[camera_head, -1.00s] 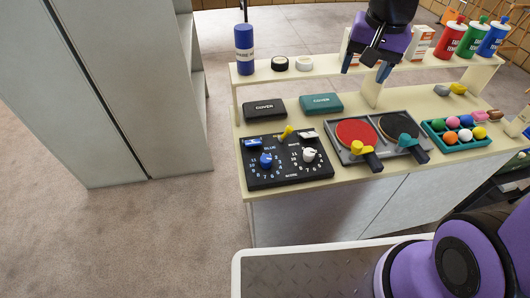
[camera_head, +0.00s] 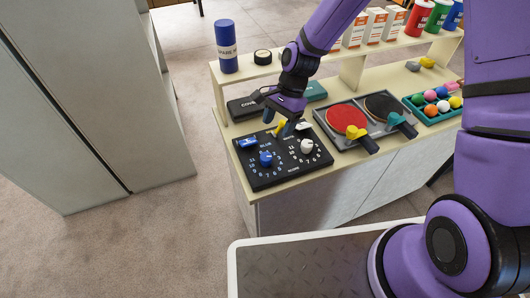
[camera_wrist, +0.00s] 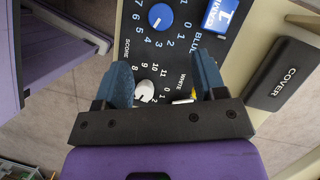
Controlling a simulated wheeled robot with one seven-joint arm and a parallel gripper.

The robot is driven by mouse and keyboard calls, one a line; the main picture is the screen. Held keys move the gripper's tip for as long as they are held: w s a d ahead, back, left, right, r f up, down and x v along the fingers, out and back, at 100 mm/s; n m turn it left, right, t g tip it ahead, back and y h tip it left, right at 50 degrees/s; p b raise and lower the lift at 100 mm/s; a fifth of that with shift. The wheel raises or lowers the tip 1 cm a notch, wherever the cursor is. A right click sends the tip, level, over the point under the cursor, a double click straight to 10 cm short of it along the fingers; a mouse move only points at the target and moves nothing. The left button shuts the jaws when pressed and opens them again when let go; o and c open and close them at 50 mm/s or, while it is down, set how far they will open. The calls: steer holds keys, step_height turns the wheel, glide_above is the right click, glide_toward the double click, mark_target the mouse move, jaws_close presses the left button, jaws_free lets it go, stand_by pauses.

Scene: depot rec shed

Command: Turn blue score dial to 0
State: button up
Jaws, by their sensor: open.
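The black scoreboard (camera_head: 287,178) lies on the bench with the blue score dial (camera_head: 266,158) on its left half and the white dial (camera_head: 307,146) on its right half. My gripper (camera_head: 275,122) is above the board's back edge, open and empty, apart from both dials. In the wrist view the blue dial (camera_wrist: 161,16) is near the top edge, beyond the fingertips. A small white mark shows on it, but its number is unclear. The white dial (camera_wrist: 145,90) shows between the fingers (camera_wrist: 164,78), partly hidden by the gripper.
A blue flip tag (camera_head: 248,142) and a yellow piece stand at the board's back. A black COVER case (camera_head: 240,108) lies behind the board. The paddle tray (camera_head: 343,146) is close on the right.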

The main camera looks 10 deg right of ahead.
mark_target(266, 156)
steer(key=x, duration=1.1)
steer(key=shift+a+f, duration=0.1)
steer(key=shift+c, duration=0.2)
steer(key=c, duration=0.9)
